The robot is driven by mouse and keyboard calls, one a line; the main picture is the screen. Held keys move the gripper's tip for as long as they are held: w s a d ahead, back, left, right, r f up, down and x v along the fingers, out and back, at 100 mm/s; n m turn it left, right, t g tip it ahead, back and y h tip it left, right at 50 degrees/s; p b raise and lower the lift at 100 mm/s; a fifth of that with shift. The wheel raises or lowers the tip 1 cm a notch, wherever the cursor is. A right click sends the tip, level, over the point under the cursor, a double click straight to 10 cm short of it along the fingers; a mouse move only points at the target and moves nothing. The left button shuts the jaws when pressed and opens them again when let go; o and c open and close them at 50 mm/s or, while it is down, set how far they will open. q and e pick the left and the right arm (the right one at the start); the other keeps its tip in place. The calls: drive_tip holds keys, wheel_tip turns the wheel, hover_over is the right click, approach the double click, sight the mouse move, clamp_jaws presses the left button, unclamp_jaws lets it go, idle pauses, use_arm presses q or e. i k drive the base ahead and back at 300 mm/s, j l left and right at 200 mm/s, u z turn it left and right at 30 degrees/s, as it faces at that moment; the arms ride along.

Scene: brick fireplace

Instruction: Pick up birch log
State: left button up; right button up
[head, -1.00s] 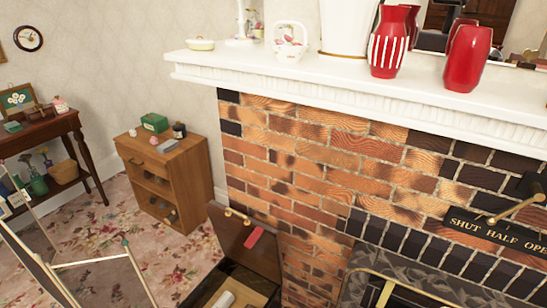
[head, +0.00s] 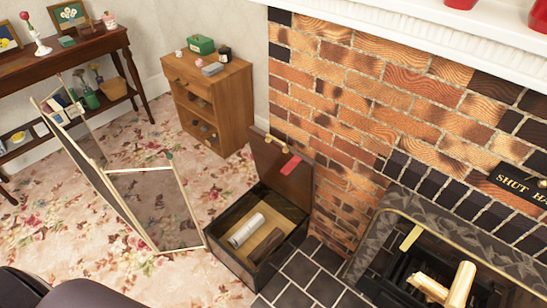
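A pale, whitish log that looks like the birch log (head: 246,230) lies in an open dark wooden box (head: 228,259) on the floor, left of the fireplace. A darker brown log (head: 265,245) lies beside it in the box. The box's lid (head: 282,173) stands raised against the brick side, with a red strip on it. Neither of my grippers shows in the head view.
A folding screen (head: 150,200) stands left of the box. A small wooden cabinet (head: 210,100) is behind it. The fireplace grate (head: 395,277) with light logs (head: 440,287) is at right. Dark hearth tiles (head: 300,275) and carpet (head: 50,240) are clear.

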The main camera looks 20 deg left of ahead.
sight(256, 221)
drive_tip(key=u, duration=0.9)
